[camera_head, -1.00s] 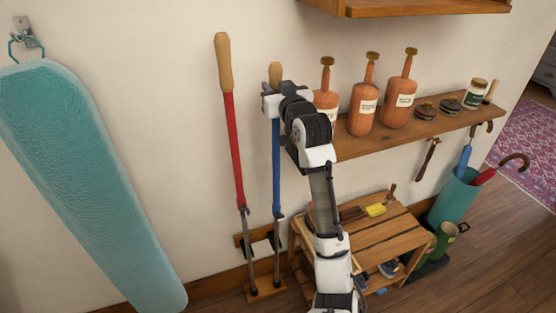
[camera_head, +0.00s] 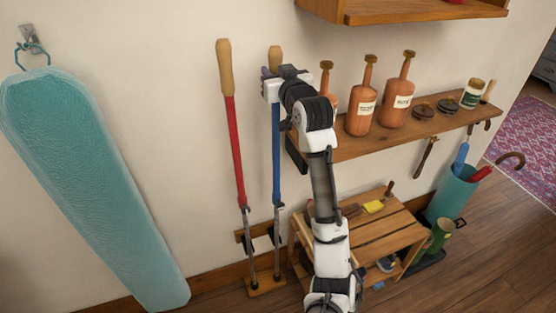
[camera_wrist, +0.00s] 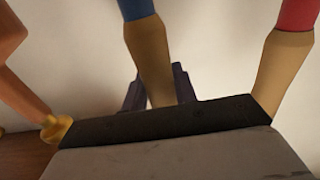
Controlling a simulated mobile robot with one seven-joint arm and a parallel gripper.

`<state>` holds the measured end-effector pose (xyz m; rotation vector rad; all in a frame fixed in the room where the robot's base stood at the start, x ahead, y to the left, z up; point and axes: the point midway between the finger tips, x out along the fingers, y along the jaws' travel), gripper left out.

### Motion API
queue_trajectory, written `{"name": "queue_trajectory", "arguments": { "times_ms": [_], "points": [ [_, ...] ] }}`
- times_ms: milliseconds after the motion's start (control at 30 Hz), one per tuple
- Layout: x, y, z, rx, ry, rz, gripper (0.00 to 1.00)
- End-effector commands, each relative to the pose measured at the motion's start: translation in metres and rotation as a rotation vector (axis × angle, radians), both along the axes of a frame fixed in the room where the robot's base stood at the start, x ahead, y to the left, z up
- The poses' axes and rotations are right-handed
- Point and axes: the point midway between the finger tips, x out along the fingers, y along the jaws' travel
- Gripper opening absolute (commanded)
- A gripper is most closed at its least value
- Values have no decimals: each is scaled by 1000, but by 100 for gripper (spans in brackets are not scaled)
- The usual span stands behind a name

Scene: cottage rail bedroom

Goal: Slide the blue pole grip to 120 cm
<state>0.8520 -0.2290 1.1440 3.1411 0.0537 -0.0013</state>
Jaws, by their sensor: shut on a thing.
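The blue pole (camera_head: 276,160) stands upright against the wall, with its grey lower shaft (camera_head: 277,255) in a wooden floor holder. Its tan wooden grip (camera_head: 275,56) is at the top; the grip also shows in the wrist view (camera_wrist: 150,62). My gripper (camera_head: 271,72) is shut on this grip, with dark fingers on either side of it in the wrist view (camera_wrist: 156,88). My wrist hides part of the grip and upper pole in the head view. No length marks are legible.
A red pole (camera_head: 233,150) with a tan grip stands close at left. A wall shelf (camera_head: 400,135) with terracotta bottles (camera_head: 361,110) is just right of my wrist. A wooden slatted bench (camera_head: 375,235) stands below. A teal ironing board (camera_head: 95,180) hangs at far left.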

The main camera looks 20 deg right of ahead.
Motion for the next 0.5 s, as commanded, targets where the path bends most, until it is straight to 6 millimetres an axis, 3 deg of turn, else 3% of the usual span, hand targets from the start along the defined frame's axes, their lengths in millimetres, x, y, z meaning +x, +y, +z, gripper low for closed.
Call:
{"name": "queue_trajectory", "arguments": {
  "times_ms": [500],
  "points": [
    [0, 0, 29, -1, -3, 0, 12]
  ]
}}
